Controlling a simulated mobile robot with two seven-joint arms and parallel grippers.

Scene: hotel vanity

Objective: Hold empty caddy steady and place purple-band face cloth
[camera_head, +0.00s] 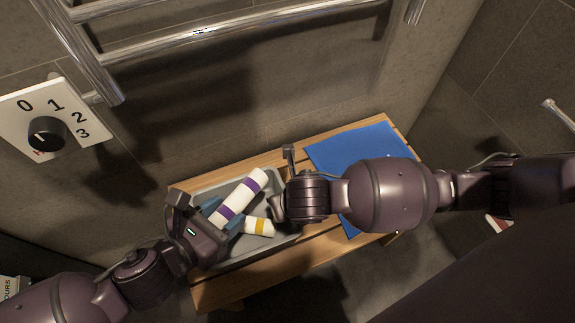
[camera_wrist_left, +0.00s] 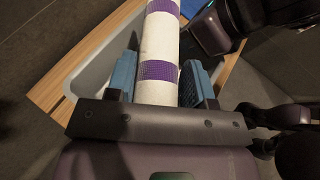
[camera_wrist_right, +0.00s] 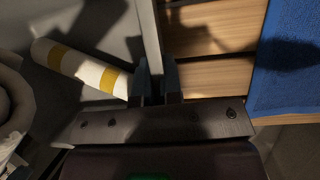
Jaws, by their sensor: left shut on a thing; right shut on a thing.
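The purple-band face cloth (camera_head: 241,196) is a white roll with two purple bands. My left gripper (camera_head: 222,214) is shut around it, with blue finger pads on both sides in the left wrist view (camera_wrist_left: 158,88). The roll is tilted over the grey caddy (camera_head: 212,189); whether it touches the caddy floor I cannot tell. The caddy is not empty: a white roll with yellow bands (camera_head: 258,227) lies in it, also in the right wrist view (camera_wrist_right: 80,68). My right gripper (camera_wrist_right: 157,78) is shut on the caddy's right wall (camera_wrist_right: 149,35); its fingertips are mostly hidden in the head view.
The caddy stands on a slatted wooden bench (camera_head: 215,293) against a tiled wall. A blue towel (camera_head: 355,147) lies flat on the bench to the right, partly under my right arm. A chrome rail (camera_head: 200,35) and a dial panel (camera_head: 48,120) are on the wall above.

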